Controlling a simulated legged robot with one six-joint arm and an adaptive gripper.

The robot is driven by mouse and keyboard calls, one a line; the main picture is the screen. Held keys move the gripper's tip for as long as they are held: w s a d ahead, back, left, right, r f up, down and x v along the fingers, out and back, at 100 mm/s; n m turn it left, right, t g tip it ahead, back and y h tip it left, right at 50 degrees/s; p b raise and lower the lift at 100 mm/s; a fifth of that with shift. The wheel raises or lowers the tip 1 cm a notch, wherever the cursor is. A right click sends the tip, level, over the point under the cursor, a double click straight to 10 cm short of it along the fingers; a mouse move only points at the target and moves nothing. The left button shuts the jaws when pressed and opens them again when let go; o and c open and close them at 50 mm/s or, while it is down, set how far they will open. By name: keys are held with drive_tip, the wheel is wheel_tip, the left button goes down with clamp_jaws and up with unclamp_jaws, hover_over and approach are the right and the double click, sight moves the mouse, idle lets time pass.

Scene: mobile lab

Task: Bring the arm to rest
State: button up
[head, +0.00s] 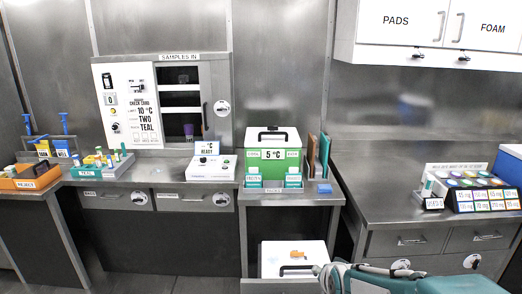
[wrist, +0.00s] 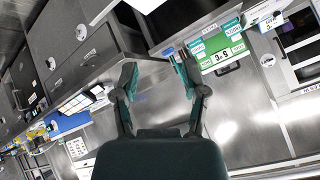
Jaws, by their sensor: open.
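My arm (head: 415,284), teal and grey, enters the head view at the bottom right, low in front of the benches. In the wrist view my gripper (wrist: 158,80) has its two teal fingers spread wide apart. Nothing shows between the fingers. They point toward the benches, which appear tilted and upside down there. The green and white 5 °C box (wrist: 215,50) is beyond the right finger, apart from it.
The 5 °C box (head: 273,158) stands on the middle bench, above a white case (head: 293,256). An orange reject tray (head: 30,178) and a teal tray (head: 100,169) are at left. Labelled racks (head: 480,193) stand on the right bench (head: 375,190), whose near part is clear.

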drive_tip(key=s+r+n+g, duration=0.1)
drive_tip(key=s+r+n, duration=0.2)
drive_tip(key=s, duration=0.7)
drive_tip(key=s+r+n+g, duration=0.2)
drive_tip(key=s+r, duration=0.3)
drive_tip(key=s, duration=0.5)
drive_tip(key=shift+s+r+n+g, duration=0.3)
drive_tip(key=shift+s+r+n, duration=0.05)
drive_tip(key=shift+n, duration=0.35)
